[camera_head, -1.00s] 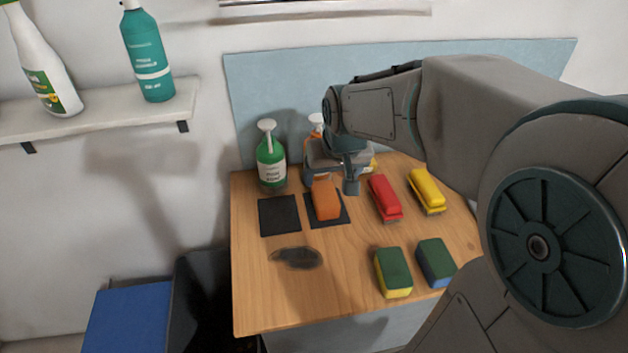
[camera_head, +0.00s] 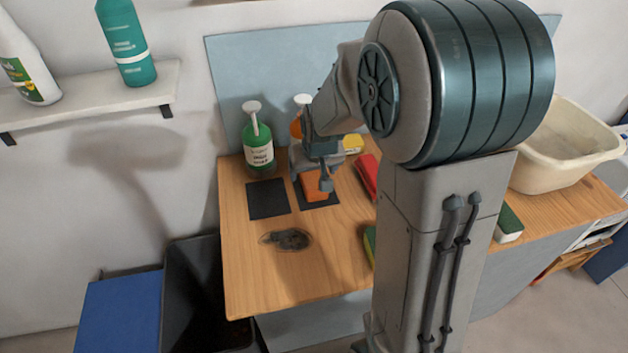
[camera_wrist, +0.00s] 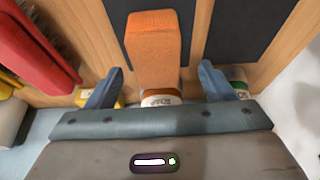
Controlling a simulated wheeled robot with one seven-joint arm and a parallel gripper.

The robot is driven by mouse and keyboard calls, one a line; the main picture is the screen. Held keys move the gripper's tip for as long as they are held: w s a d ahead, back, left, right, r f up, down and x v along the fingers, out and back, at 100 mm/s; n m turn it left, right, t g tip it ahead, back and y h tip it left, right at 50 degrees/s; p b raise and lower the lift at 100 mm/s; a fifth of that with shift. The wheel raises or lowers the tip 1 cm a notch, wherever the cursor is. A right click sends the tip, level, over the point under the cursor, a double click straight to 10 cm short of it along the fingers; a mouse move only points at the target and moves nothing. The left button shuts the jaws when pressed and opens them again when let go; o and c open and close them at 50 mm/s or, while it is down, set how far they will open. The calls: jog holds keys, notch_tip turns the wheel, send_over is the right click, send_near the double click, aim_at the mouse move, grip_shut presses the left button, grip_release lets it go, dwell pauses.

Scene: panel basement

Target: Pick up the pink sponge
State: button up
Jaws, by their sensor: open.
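No clearly pink sponge shows. An orange sponge-like block (camera_head: 315,187) lies on a dark square pad (camera_head: 331,199) on the wooden table. My gripper (camera_head: 324,178) is open just above and beside this block, and hides part of it.
A second dark pad (camera_head: 268,199) is bare. A green spray bottle (camera_head: 257,145) stands behind it. A red brush (camera_head: 366,177) lies right of the block. A green-and-white sponge (camera_head: 508,226) and a cream tub (camera_head: 565,145) are farther right. My arm hides the table between.

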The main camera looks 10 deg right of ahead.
aim_at(313, 175)
jog(key=x, duration=0.3)
jog(key=shift+w+d, duration=0.25)
jog(key=shift+w+f+p, duration=0.3)
jog(key=shift+f, duration=0.3)
jog(key=shift+f+b, duration=0.25)
jog(key=shift+b, duration=0.15)
jog(key=c, duration=1.1)
jog(key=shift+r, duration=0.1)
